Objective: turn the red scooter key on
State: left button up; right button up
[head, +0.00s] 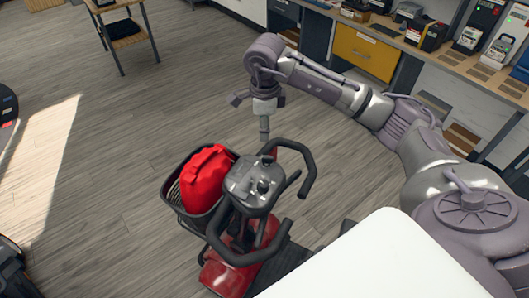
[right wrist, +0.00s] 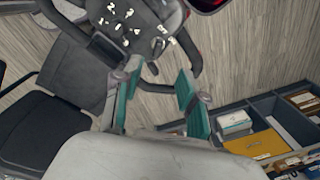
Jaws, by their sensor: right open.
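The red scooter (head: 215,277) stands on the floor at the lower middle of the head view. Its grey console (head: 243,180) has dark knobs on top, between black looped handlebars (head: 285,228). My right gripper (head: 264,134) points down just beyond the console, near the far handlebar. In the right wrist view its teal fingers (right wrist: 157,92) are apart with nothing held between them. The console (right wrist: 135,22) with white numerals shows beyond them at the top, and a black handlebar passes behind the fingertips. My left gripper is not in view.
A dark basket (head: 168,188) with a red bag (head: 206,175) sits at the console's left. A workbench (head: 385,33) with a yellow drawer (head: 365,53) and devices runs along the back right. A small table (head: 125,37) stands at the upper left.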

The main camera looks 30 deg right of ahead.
aim_at(265, 156)
jog(key=f+p, duration=0.1)
jog(key=f, duration=0.3)
jog(key=f+p, duration=0.1)
jog(key=f, duration=0.3)
jog(key=f+p, duration=0.1)
jog(key=f, duration=0.3)
jog(key=shift+w+d+f+p, duration=0.2)
jog(key=shift+w+f+p, duration=0.05)
jog(key=shift+w+p, duration=0.1)
jog(key=shift+f, duration=0.5)
grip_shut()
